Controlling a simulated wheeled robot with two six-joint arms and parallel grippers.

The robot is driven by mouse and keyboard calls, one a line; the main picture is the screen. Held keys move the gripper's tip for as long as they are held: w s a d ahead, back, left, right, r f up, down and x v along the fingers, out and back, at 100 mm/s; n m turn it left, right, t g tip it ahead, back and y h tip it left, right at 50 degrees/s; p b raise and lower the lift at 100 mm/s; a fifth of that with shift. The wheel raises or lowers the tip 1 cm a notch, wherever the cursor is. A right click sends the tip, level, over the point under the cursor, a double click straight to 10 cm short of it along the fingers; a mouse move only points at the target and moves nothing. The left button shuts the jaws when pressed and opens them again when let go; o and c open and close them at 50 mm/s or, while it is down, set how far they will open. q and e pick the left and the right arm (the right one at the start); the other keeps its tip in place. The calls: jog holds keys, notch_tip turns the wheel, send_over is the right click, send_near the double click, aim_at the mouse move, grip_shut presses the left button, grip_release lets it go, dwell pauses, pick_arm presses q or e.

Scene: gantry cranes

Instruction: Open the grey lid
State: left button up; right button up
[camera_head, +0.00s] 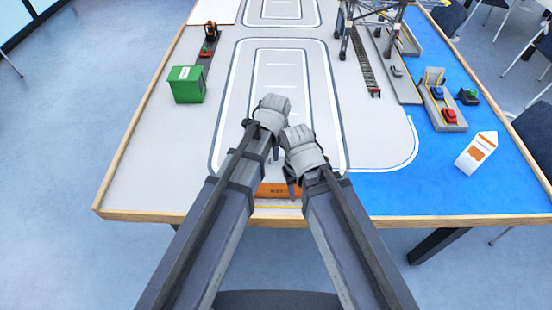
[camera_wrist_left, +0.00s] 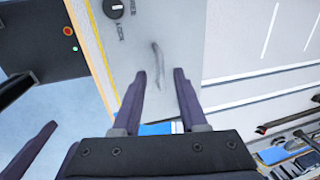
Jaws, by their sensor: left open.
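A grey panel (camera_wrist_left: 150,30) fills the upper middle of the left wrist view, with a thin dark curved mark or handle on it; I take it for the grey lid, but cannot be sure. In the head view my arms hide that spot. My left gripper (camera_wrist_left: 159,74) is open and empty, its two fingers on either side of the dark curved mark; whether they touch the panel I cannot tell. In the head view my left gripper (camera_head: 275,152) points down near the table's front edge. My right gripper (camera_head: 291,188) is close beside it, its jaws unclear.
An orange box (camera_head: 278,190) is partly hidden behind my arms. A black knob (camera_wrist_left: 113,8) sits on the grey panel. A green box (camera_head: 187,85) stands at left; a white-orange carton (camera_head: 476,153) stands at right. The road surface (camera_head: 250,75) ahead is mostly clear.

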aim_at(276, 165)
pick_arm(q)
jog(key=shift+w+f+b, duration=0.15)
jog(key=shift+f+b, duration=0.35)
jog(key=shift+f, duration=0.25)
jog(key=shift+w+f+b, duration=0.15)
jog(key=shift+f+b, duration=0.35)
jog(key=shift+f, duration=0.25)
pick_arm(e)
notch_tip(276, 165, down, 3)
pick_arm(q)
jog(key=shift+c, duration=0.2)
grip_shut()
